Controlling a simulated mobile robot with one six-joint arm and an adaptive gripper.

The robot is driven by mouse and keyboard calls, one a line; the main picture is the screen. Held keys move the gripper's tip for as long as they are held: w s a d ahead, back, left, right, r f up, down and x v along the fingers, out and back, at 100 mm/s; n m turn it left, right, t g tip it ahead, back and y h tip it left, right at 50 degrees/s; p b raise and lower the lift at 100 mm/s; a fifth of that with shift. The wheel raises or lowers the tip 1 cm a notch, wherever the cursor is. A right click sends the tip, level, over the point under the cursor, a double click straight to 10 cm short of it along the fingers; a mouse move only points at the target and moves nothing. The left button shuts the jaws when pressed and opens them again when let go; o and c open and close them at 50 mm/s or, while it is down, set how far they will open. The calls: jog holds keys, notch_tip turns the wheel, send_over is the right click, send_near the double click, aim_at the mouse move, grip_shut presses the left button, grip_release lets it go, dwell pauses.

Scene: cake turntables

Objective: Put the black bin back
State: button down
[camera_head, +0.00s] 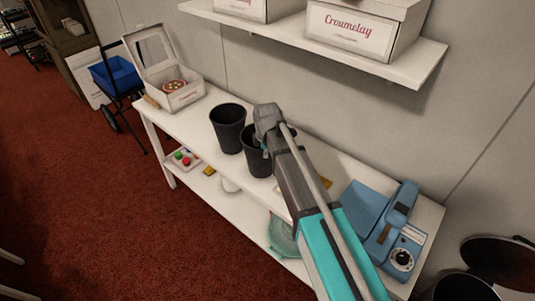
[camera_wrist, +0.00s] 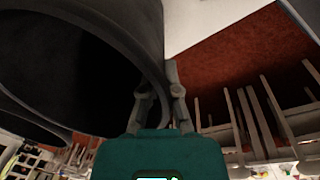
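Two black bins show at the white table in the head view. The left black bin (camera_head: 227,137) stands upright on the tabletop. The right black bin (camera_head: 256,163) is upright beside it, partly hidden by my arm; whether its base touches the table I cannot tell. My gripper (camera_head: 265,128) is at this bin's rim, on the right side. In the wrist view the held bin (camera_wrist: 115,25) fills the upper left, its open mouth facing the camera. My gripper's fingers (camera_wrist: 161,100) are on either side of its wall, close together, and look shut on it.
A white table (camera_head: 200,118) carries an open cake box (camera_head: 183,98) at left and a blue machine (camera_head: 385,225) at right. A shelf (camera_head: 330,50) with white boxes hangs above. A lower shelf holds small items. Red carpet (camera_head: 90,190) lies clear in front.

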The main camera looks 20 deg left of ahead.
jog(key=c, duration=0.8)
grip_release()
notch_tip(320, 180, up, 12)
jog(key=s+p, duration=0.1)
jog(key=p, duration=1.1)
jog(key=shift+s+d, duration=0.15)
jog(key=shift+d, duration=0.25)
